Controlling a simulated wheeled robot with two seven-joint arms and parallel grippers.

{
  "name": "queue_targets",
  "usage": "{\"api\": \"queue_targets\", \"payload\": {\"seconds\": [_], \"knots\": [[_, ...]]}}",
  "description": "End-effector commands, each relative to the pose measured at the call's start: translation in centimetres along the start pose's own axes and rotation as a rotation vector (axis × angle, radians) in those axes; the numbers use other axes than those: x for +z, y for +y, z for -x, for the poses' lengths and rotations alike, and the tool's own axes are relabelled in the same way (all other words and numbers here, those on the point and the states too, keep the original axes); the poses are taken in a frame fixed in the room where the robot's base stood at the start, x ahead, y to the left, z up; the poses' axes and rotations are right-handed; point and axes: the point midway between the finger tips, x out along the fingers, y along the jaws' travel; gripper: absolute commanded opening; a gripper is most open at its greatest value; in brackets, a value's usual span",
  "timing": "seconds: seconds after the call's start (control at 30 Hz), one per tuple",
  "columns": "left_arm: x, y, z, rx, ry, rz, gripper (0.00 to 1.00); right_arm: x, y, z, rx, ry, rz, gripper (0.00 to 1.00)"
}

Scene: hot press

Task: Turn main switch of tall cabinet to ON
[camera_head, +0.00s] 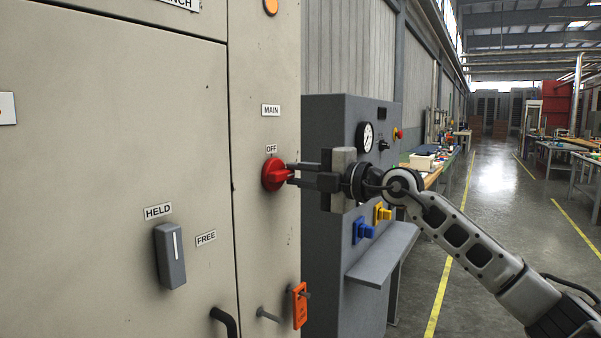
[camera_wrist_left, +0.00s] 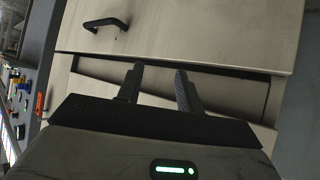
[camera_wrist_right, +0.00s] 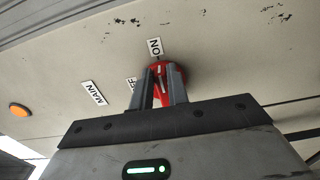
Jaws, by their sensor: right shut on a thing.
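The main switch is a red rotary knob (camera_head: 275,174) on the tall cabinet (camera_head: 120,110), below the MAIN label (camera_head: 271,110) and the OFF label (camera_head: 271,148). My right gripper (camera_head: 290,173) reaches it from the right and is shut on its handle. In the right wrist view the red knob (camera_wrist_right: 168,73) sits between the fingertips. Its white mark lies roughly in line with the ON label (camera_wrist_right: 154,47); the OFF label (camera_wrist_right: 131,82) is partly hidden by a finger. My left gripper (camera_wrist_left: 160,69) is open and empty, facing a cabinet front with a black handle (camera_wrist_left: 105,23).
Right of the cabinet is a grey machine (camera_head: 325,120) with a gauge (camera_head: 365,137) and a shelf (camera_head: 385,255).

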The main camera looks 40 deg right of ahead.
Motion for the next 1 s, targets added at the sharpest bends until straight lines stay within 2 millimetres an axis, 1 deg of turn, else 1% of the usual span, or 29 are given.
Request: {"api": "queue_targets", "payload": {"seconds": [0.37,0.4,0.47,0.8,0.87,1.0], "knots": [[0.0,0.0,0.0,0.000,0.000,-0.001,0.36,0.0,0.0,0.0,0.001,0.000,-0.008,0.00],[0.0,0.0,0.0,0.000,0.000,-0.001,0.36,0.0,0.0,0.0,0.001,0.000,-0.008,0.22],[0.0,0.0,0.0,0.000,0.000,-0.001,0.36,0.0,0.0,0.0,0.001,0.000,-0.008,0.38],[0.2,0.0,-0.2,0.001,0.000,0.000,0.36,0.1,-0.1,0.3,0.000,-0.001,-0.005,0.38],[0.5,0.0,-0.4,0.002,0.000,0.002,0.36,0.2,-0.3,0.8,-0.002,-0.004,-0.004,0.38],[1.3,0.1,-1.2,0.007,0.009,0.015,0.36,0.1,-0.7,2.9,-0.006,-0.004,0.001,0.38]]}}
